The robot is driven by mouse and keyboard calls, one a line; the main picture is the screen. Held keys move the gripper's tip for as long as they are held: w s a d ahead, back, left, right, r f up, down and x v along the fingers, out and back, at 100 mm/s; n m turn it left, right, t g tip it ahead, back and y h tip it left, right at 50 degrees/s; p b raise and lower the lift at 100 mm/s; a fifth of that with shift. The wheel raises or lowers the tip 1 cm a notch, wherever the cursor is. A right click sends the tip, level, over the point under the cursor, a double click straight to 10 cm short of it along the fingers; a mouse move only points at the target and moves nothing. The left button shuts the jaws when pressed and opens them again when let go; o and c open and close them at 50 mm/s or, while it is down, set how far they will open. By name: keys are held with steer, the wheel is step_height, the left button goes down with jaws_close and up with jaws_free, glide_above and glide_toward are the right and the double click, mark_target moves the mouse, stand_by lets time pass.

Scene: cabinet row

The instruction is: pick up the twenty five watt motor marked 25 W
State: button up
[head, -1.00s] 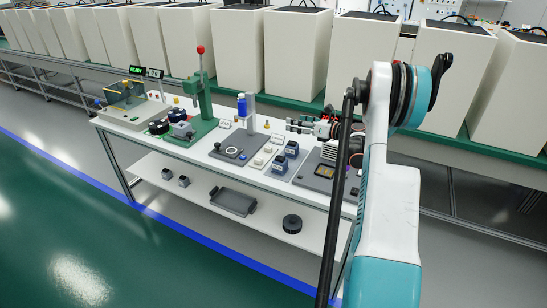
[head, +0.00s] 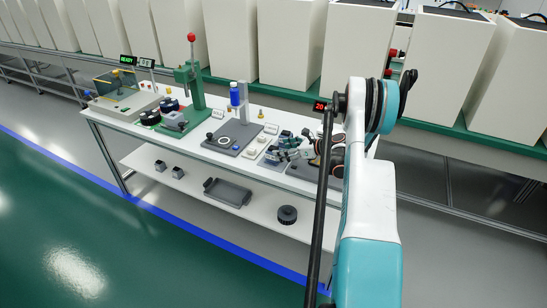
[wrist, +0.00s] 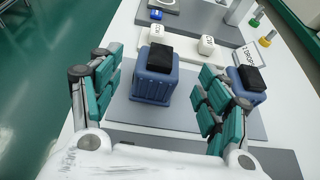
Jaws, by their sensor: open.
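Two blue motors with black tops stand on a grey mat (wrist: 180,118) in the wrist view. The nearer motor (wrist: 155,82) stands upright between the spread fingers. The other motor (wrist: 241,82) stands to the right, outside and partly behind the right finger. No 25 W marking is readable on either, so I cannot tell which is which. My gripper (wrist: 160,66) is open, with teal pads on both sides of the nearer motor and visible gaps.
White labelled blocks (wrist: 206,45) stand beyond the motors, with a sign card (wrist: 243,56) behind the right motor. The lower shelf holds a grey tray (head: 227,192).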

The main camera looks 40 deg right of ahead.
mark_target(275, 148)
steer(key=x, duration=0.1)
steer(key=b+x, duration=0.1)
steer(key=x, duration=0.1)
steer(key=b+x, duration=0.1)
steer(key=x, duration=0.1)
steer(key=shift+w+a+r, duration=0.15)
steer(key=shift+w+r, duration=0.1)
steer(key=shift+r, duration=0.05)
steer(key=shift+r, duration=0.1)
steer(key=shift+c, duration=0.2)
steer(key=c, duration=1.5)
